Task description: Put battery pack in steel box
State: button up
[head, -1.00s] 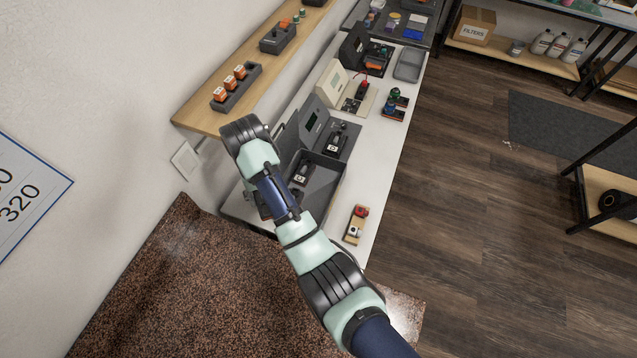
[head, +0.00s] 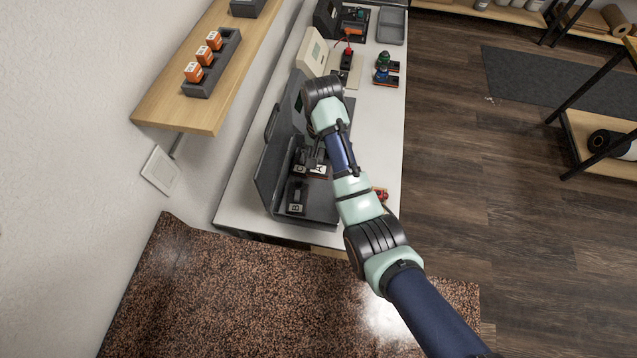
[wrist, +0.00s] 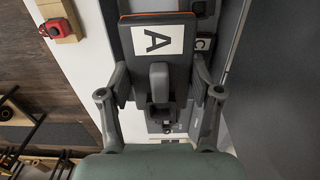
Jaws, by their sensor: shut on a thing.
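My gripper (wrist: 160,85) is shut on a dark grey block (wrist: 134,66) with a white label "A" and an orange edge, seemingly the battery pack. One finger lies along each side of it. In the head view its pale label shows (head: 318,171), partly hidden by my arm, over or in the far part of the grey steel box (head: 322,208). The box stands open at the table's near end, its lid (head: 268,165) raised on the left. Dark units labelled "B" (head: 297,203) and "C" (head: 300,169) are inside. I cannot tell whether the block touches the box.
Behind my arm stand a beige meter (head: 312,52), a red-and-green part group (head: 385,68) and a grey tray (head: 391,27). A wooden shelf (head: 160,100) with orange packs (head: 203,56) hangs at left.

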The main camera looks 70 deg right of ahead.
notch_tip(320, 180, down, 12)
jog(key=shift+r+b, duration=0.15)
jog(key=shift+b, duration=0.8)
jog(key=shift+f, duration=0.25)
jog(key=o, duration=1.7)
notch_tip(320, 180, up, 12)
jog(key=shift+r+p, duration=0.25)
jog(key=shift+p, duration=1)
jog(key=shift+w, duration=0.1)
